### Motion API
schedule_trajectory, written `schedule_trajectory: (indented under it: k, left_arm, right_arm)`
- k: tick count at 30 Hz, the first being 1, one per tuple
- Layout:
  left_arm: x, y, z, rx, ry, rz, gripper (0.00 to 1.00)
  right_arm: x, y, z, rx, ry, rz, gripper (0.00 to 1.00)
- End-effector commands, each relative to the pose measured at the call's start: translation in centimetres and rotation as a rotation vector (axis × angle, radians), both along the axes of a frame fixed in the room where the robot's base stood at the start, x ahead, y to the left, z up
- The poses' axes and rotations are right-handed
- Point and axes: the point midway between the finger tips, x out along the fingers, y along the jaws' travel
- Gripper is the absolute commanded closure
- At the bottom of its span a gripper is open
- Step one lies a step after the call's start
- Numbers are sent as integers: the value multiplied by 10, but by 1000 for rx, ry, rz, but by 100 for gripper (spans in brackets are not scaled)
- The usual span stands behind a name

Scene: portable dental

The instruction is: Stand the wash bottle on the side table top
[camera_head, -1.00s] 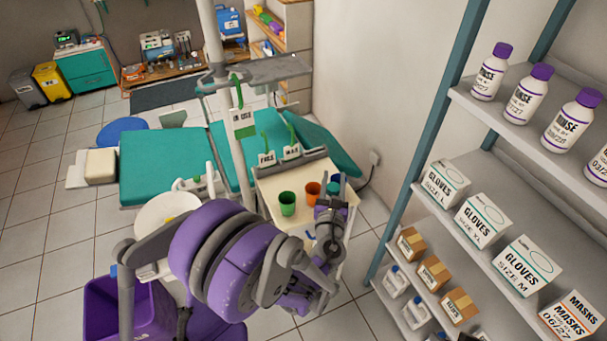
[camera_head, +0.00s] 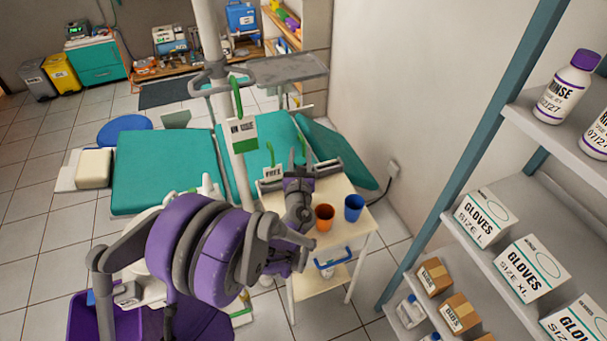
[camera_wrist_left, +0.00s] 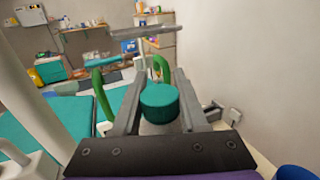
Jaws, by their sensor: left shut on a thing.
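My left gripper (camera_head: 298,160) is over the back left part of the cream side table top (camera_head: 338,188). The bottle looks roughly upright between the fingers. In the head view the gripper hides it, and I cannot tell whether its base touches the table. My right gripper is not in view.
An orange cup (camera_head: 324,217) and a blue cup (camera_head: 353,207) stand on the table, right of the gripper. A sign reading FREE (camera_head: 273,174) is at the table's back left. The teal dental chair (camera_head: 165,170) is behind left. A shelf rack (camera_head: 475,225) stands right.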

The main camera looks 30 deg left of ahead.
Motion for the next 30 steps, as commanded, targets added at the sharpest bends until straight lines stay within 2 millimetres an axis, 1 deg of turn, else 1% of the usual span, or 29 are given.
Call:
schedule_trajectory:
  k: [9, 12, 18, 22, 23, 27, 30]
  left_arm:
    - [0, 0, -41, 1, 0, 0, 100]
    - [0, 0, -45, 1, 0, 0, 100]
    - [0, 0, -44, 1, 0, 0, 100]
    - [0, 0, -48, 1, 0, 0, 100]
    - [0, 0, -48, 1, 0, 0, 54]
    - [0, 0, -47, 0, 0, 0, 29]
    - [0, 0, -47, 0, 0, 0, 28]
  right_arm:
    - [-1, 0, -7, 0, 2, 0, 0]
    - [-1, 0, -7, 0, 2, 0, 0]
    - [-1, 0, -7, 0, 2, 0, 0]
    - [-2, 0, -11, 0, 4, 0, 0]
    - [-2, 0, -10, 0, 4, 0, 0]
    - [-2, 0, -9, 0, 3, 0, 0]
    - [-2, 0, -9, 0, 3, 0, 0]
